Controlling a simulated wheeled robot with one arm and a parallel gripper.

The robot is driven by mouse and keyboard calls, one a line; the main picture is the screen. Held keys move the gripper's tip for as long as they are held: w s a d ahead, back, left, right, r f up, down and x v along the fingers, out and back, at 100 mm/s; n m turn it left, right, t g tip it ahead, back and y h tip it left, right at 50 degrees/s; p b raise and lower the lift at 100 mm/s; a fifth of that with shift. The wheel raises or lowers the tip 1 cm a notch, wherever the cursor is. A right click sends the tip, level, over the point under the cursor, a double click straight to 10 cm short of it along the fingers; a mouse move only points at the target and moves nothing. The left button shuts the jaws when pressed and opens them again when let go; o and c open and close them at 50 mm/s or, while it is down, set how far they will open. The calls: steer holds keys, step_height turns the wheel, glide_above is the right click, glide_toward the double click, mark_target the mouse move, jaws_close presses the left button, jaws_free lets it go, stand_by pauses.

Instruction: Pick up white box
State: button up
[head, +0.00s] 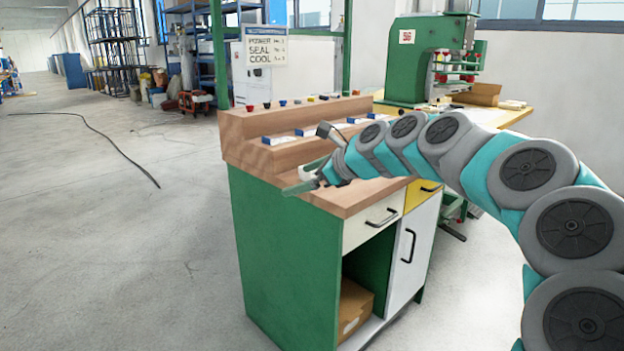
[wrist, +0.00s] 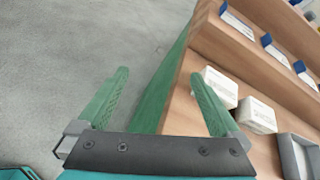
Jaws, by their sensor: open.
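Two small white boxes stand side by side on the wooden bench top in the wrist view: a nearer-left white box (wrist: 222,86) and a second white box (wrist: 258,115) to its right. My gripper (wrist: 158,88) is open with nothing between its green fingers. Its left finger shows over the floor, and its right finger overlaps the left edge of the first white box. I cannot tell whether it touches. In the head view my gripper (head: 306,182) is at the bench's left front corner, with a white box (head: 310,172) partly hidden by it.
A grey tray (wrist: 304,150) sits right of the boxes. Stepped wooden shelves (head: 262,152) behind hold blue and white items. The bench's green side (head: 280,240) drops to open floor (head: 120,240) at left. A green machine (head: 420,60) stands behind.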

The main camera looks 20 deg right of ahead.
mark_target(333, 188)
steer(key=w+d+m, duration=0.1)
steer(key=d, duration=0.2)
steer(key=w+d+m+t, duration=0.1)
steer(key=d+m, duration=0.1)
steer(key=d, duration=0.1)
steer(key=d+m+h, duration=0.1)
steer(key=d+m, duration=0.1)
steer(key=d, duration=0.1)
steer(key=shift+w+r+t, duration=0.1)
steer(key=shift+w+t, duration=0.3)
steer(key=shift+w+d+m, duration=0.15)
steer(key=shift+w+m, duration=0.1)
steer(key=shift+m, duration=0.05)
steer(key=shift+x, duration=3.55)
steer(key=shift+d, duration=0.1)
steer(key=shift+c, duration=0.4)
steer(key=c, duration=1)
